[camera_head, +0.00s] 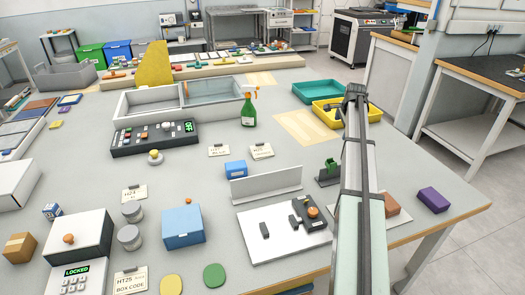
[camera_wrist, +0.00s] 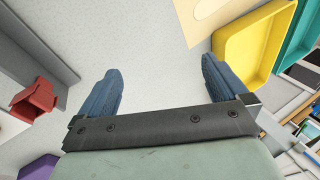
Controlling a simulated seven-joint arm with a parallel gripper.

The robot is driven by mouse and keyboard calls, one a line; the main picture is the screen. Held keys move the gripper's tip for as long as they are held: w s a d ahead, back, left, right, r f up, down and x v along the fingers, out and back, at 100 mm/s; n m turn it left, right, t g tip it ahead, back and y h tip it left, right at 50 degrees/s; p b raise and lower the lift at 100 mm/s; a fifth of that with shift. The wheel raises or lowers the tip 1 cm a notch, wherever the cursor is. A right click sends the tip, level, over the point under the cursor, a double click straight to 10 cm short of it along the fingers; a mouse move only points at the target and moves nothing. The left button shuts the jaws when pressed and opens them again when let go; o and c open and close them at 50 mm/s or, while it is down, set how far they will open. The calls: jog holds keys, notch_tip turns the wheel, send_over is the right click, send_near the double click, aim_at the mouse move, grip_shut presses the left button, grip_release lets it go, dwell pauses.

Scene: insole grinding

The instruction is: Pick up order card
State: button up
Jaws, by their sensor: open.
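Several small white cards with dark print lie flat on the grey table in the head view. One card (camera_head: 218,150) and another card (camera_head: 261,151) lie near the middle. I cannot tell which is the order card. My gripper (camera_head: 356,97) is raised near the yellow tray, right of all the cards. In the wrist view my gripper (camera_wrist: 163,84) shows two blue fingers spread apart with nothing between them. No card shows there.
The yellow tray (camera_head: 322,115) and teal tray (camera_head: 318,92) stand at the right. A white upright panel (camera_head: 266,186), blue block (camera_head: 236,168) and control box (camera_head: 154,138) stand around the middle cards. A purple block (camera_head: 433,200) lies near the right edge.

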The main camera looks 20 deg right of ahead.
jog(key=w+a+r+n+y, duration=0.1)
jog(key=w+a, duration=0.2)
jog(key=a, duration=0.6)
jog(key=w+a+r, duration=0.1)
jog(key=w+a, duration=0.2)
jog(key=a, duration=0.7)
jog(key=n+g, duration=0.1)
send_near(261, 151)
jog(key=shift+w+d+f+y, duration=0.1)
jog(key=shift+w+f+y, duration=0.3)
jog(key=shift+w+f, duration=0.3)
jog(key=shift+s+x, duration=0.15)
jog(key=shift+x, duration=1.25)
jog(key=shift+s+x, duration=0.1)
jog(key=shift+x, duration=1.3)
jog(key=shift+d, duration=0.2)
jog(key=c, duration=1.1)
jog(key=shift+o, duration=0.2)
jog(key=w+r+g, duration=0.2)
jog(key=w+r, duration=0.1)
jog(key=r, duration=0.9)
jog(key=shift+g, duration=0.7)
jog(key=shift+s+f, duration=0.4)
jog(key=shift+f, duration=1.35)
jog(key=shift+s+f, duration=0.35)
jog(key=shift+f, duration=1.45)
jog(key=shift+s+f, duration=0.4)
jog(key=shift+f, duration=1.35)
